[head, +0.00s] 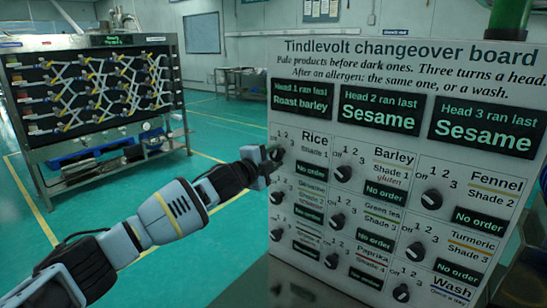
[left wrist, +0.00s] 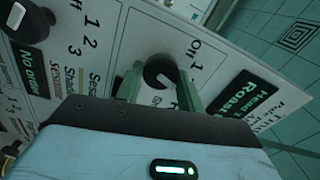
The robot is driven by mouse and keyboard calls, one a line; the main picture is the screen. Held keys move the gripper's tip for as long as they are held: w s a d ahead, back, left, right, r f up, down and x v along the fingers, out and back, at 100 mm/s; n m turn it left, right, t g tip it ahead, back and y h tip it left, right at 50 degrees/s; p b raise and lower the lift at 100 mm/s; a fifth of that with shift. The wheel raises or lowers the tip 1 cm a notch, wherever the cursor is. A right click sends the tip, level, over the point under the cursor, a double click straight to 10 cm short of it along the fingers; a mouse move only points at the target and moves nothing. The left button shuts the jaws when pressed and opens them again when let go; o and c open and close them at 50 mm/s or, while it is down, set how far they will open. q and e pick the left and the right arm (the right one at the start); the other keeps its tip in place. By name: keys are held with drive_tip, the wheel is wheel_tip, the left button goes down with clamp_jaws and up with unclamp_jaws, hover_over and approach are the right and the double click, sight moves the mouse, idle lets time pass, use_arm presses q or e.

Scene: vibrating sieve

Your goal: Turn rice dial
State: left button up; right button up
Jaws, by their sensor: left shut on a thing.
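The changeover board (head: 400,60) stands at the right of the head view, with rows of black dials and labels. The rice dial (head: 277,154) is at its upper left, beside the "Rice Shade 1" label, and is partly covered by my left gripper (head: 270,163). In the left wrist view the round black rice dial (left wrist: 160,71) sits between the two greenish fingers of my left gripper (left wrist: 162,88), which are shut on it. The dial's pointer position is hard to read. My right gripper is not in view.
Other dials sit close by: barley (head: 343,173), fennel (head: 431,199) and sesame (head: 277,196), which also shows in the left wrist view (left wrist: 14,16). A rack with white linkages (head: 95,90) stands at the left. Open green floor (head: 215,125) lies between.

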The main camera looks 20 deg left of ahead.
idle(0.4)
use_arm(q)
drive_tip(key=o, duration=1)
drive_tip(key=shift+c, duration=0.2)
drive_tip(key=v, duration=0.8)
